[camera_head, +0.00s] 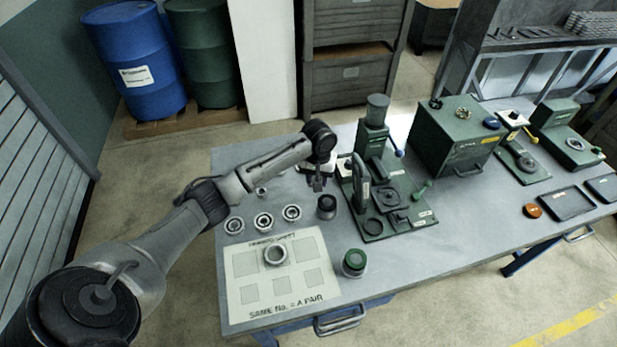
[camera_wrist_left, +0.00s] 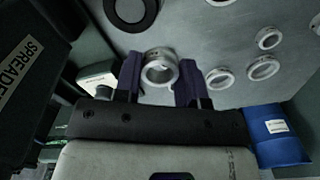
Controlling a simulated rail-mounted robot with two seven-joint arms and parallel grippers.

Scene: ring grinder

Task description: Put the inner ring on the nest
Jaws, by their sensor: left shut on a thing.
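My left gripper (camera_head: 318,186) points down over the table, just left of the green press fixture. In the left wrist view its dark purple fingers (camera_wrist_left: 160,72) are shut on a metal ring (camera_wrist_left: 159,66), one finger on each side. In the head view I cannot make out this ring. The green fixture (camera_head: 401,224) carries a post, a lever and round seats, one a dark round recess (camera_head: 374,227); I cannot tell for sure which seat is the nest. In the wrist view a dark machine (camera_wrist_left: 30,60) with "SPREADER" lettering stands at the left. My right gripper is not in view.
Several metal rings (camera_head: 264,220) stand left of the gripper. Another ring (camera_head: 276,255) sits on the printed sheet (camera_head: 250,293). A dark cylinder (camera_head: 326,206) and a green-topped cylinder (camera_head: 354,263) stand near the fixture. A green box (camera_head: 455,140) stands to its right.

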